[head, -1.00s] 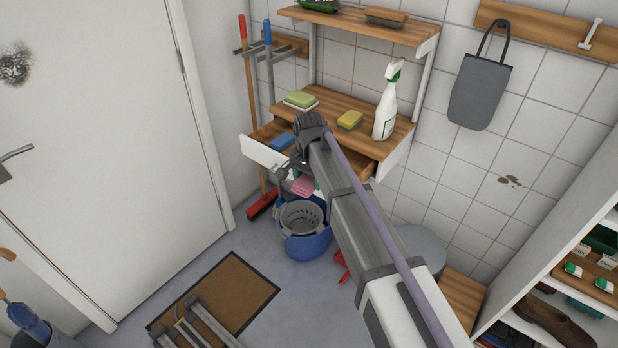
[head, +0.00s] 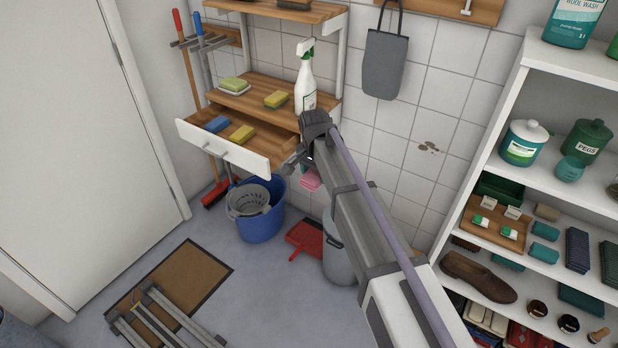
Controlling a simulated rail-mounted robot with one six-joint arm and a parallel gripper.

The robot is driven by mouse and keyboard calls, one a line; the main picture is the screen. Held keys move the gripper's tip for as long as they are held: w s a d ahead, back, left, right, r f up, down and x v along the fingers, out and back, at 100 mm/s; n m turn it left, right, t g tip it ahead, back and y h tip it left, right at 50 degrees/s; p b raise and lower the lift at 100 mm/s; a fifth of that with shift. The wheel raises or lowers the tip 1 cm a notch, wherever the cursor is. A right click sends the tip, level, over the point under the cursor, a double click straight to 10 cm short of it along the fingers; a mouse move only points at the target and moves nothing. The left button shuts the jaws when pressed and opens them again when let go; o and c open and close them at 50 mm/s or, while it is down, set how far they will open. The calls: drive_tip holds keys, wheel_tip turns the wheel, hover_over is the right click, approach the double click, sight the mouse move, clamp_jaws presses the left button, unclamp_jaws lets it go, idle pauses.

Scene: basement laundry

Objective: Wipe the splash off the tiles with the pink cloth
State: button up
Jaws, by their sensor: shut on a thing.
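The splash (head: 428,147) is a small brown patch of spots on the white wall tiles, right of the hanging grey bag. The pink cloth (head: 310,179) hangs below the end of my arm, in front of the shelf unit's right side. My gripper (head: 303,164) is shut on the pink cloth; my own arm hides most of its fingers and part of the cloth. The gripper is left of the splash and apart from it.
An open drawer (head: 222,145) with sponges juts out left of my gripper. A spray bottle (head: 305,80) stands on the shelf above. A blue bucket (head: 262,222), red dustpan (head: 305,240) and grey bin (head: 338,262) stand below. A white shelf unit (head: 500,130) stands at right.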

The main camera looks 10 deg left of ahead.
sight(434, 146)
drive_tip(key=w+d+f+m+t+h+b, duration=0.1)
drive_tip(key=w+d+f+t+h+b, duration=0.15)
drive_tip(key=w+d+f+b, duration=0.4)
drive_tip(key=w+d+f+m+t+h+b, duration=0.1)
drive_tip(key=w+d+f+t+h+b, duration=0.15)
drive_tip(key=w+d+b, duration=0.65)
drive_tip(key=shift+w+d+f+n+t+h+b, duration=0.2)
drive_tip(key=shift+w+d+n+t+b, duration=0.4)
drive_tip(key=shift+w+d+t+b, duration=1.75)
drive_tip(key=shift+w+d+f+n+t+h+b, duration=0.25)
drive_tip(key=shift+w+d+n+t+b, duration=0.35)
drive_tip(key=shift+w+d+t+b, duration=1.75)
drive_tip(key=shift+w+d+f+n+t+h+b, duration=0.1)
drive_tip(key=shift+w+d+f+n+t+b, duration=0.45)
drive_tip(key=shift+w+d, duration=3.05)
drive_tip(key=shift+t, duration=0.35)
drive_tip(key=shift+w+a+r+b, duration=0.15)
drive_tip(key=shift+w+a+b, duration=0.15)
drive_tip(key=shift+w, duration=0.75)
drive_tip(key=shift+w+a+r+b, duration=0.15)
drive_tip(key=shift+w+a, duration=0.1)
drive_tip(key=shift+w, duration=0.75)
